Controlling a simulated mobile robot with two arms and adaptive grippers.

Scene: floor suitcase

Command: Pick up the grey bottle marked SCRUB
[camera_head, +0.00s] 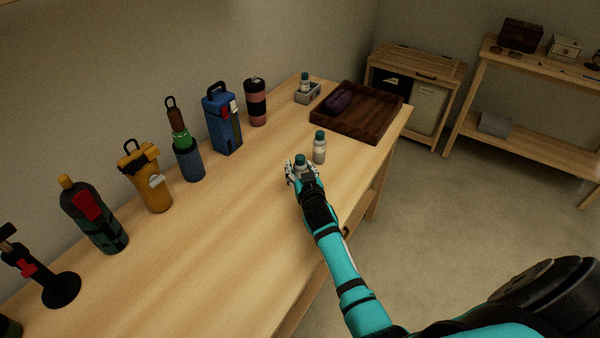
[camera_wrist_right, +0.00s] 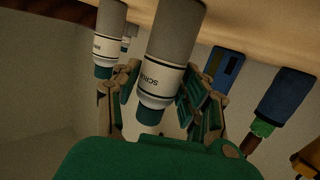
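The grey bottle marked SCRUB, with a teal cap and a white label partly readable as "SCR", stands between my right gripper's fingers in the right wrist view (camera_wrist_right: 165,70). That view is upside down. In the head view the bottle (camera_head: 300,162) is partly hidden by the hand. My right gripper (camera_head: 302,174) is at the table; in the wrist view its fingers (camera_wrist_right: 160,112) are spread on both sides of the bottle with gaps showing, so it looks open. My left gripper is not in view.
A similar grey bottle (camera_head: 319,149) stands close behind, also in the wrist view (camera_wrist_right: 107,40). A third bottle sits in a grey holder (camera_head: 308,95) near a dark wooden tray (camera_head: 386,122). Several bottles and a blue case (camera_head: 222,122) line the wall side. The table's middle is clear.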

